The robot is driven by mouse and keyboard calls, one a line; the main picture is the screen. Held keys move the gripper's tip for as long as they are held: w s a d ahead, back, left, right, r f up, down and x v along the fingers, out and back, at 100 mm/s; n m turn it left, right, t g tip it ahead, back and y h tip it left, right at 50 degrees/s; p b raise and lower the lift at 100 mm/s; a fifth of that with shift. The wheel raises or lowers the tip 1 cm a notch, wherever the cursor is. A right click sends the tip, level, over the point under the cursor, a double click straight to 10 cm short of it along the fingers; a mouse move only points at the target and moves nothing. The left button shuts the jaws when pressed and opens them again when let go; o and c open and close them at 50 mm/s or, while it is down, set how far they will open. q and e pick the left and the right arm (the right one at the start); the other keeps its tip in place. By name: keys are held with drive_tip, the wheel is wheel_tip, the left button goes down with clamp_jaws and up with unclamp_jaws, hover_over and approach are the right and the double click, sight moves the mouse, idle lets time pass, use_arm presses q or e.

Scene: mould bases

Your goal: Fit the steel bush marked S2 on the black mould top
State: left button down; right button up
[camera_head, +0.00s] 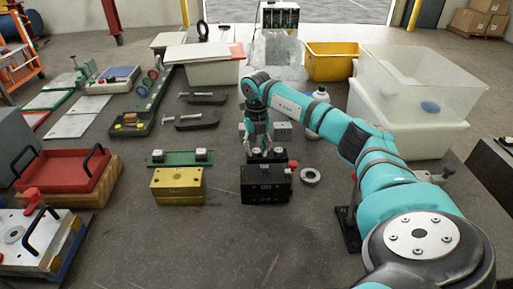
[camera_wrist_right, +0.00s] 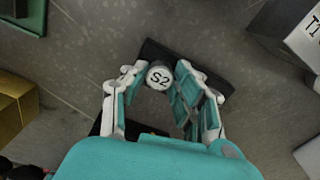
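The S2 steel bush (camera_wrist_right: 159,77) is a short light cylinder with its marked top facing up in the right wrist view. It is at the left part of a black stand (camera_wrist_right: 212,80) behind the black mould (camera_head: 265,186). My right gripper (camera_head: 257,143) reaches down over the stand, its fingers (camera_wrist_right: 158,82) on either side of the bush. They look spread; whether either touches it is hard to tell. The mould's top is partly in view, in front of the stand. My left gripper is not in view.
A gold mould (camera_head: 178,187) stands to the left, with a green stand (camera_head: 181,158) behind it. A grey ring (camera_head: 310,176) lies to the right of the black mould. A grey block marked T1 (camera_wrist_right: 288,30) is close by. The bench in front is clear.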

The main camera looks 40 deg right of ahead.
clamp_jaws()
drive_tip(key=shift+r, duration=0.15)
drive_tip(key=shift+r+p, duration=0.95)
drive_tip(key=shift+r, duration=0.05)
